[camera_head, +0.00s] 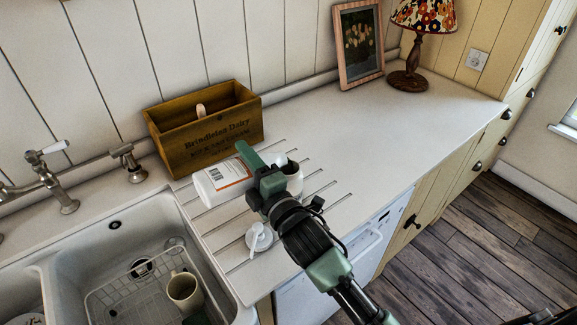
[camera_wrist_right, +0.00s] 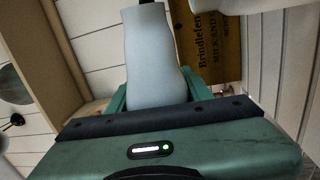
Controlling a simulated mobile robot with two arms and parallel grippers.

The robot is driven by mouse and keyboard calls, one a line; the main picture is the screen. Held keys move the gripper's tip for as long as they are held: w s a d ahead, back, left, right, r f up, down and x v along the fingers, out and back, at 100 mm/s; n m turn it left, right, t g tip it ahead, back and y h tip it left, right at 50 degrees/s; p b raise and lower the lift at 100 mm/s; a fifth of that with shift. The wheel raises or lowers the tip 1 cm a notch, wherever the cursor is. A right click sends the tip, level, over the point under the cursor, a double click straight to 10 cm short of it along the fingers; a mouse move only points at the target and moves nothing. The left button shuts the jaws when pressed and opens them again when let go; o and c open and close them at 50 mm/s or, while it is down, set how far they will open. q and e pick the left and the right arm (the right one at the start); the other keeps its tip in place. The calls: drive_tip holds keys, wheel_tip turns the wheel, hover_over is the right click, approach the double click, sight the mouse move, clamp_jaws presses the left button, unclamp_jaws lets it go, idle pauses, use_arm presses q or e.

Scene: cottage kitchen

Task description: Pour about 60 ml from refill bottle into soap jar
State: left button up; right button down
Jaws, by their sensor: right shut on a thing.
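The refill bottle (camera_head: 222,183) is white with a white and orange label. In the head view it is tipped well over, its base to the left and its upper end toward the soap jar. My right gripper (camera_head: 262,165) is shut on it above the draining board. In the right wrist view the pale bottle (camera_wrist_right: 155,60) stands between the green fingers. The white soap jar (camera_head: 294,180) is just right of the gripper and partly hidden by it. The bottle's mouth is hidden, and I cannot see any liquid. My left gripper is out of view.
A white pump top (camera_head: 258,238) lies on the grooved draining board. A wooden crate (camera_head: 205,135) stands close behind the bottle. The sink (camera_head: 108,240) with a rack and mug (camera_head: 185,290) is at left. Counter at right is clear up to the lamp (camera_head: 410,78) and picture frame (camera_head: 358,42).

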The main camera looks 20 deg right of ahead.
drive_tip(key=shift+s+a, duration=0.15)
drive_tip(key=shift+a, duration=0.2)
idle(0.5)
idle(0.5)
wheel_tip(320, 180, down, 3)
drive_tip(key=n+b, duration=0.1)
drive_tip(key=b, duration=0.1)
drive_tip(key=n+b, duration=0.1)
drive_tip(key=n, duration=0.1)
drive_tip(key=shift+s+a+r+n+y+b, duration=0.1)
drive_tip(key=shift+a+r+n+y+b, duration=0.05)
drive_tip(key=shift+n+y+b, duration=0.2)
drive_tip(key=shift+r+p, duration=0.3)
drive_tip(key=shift+p, duration=0.05)
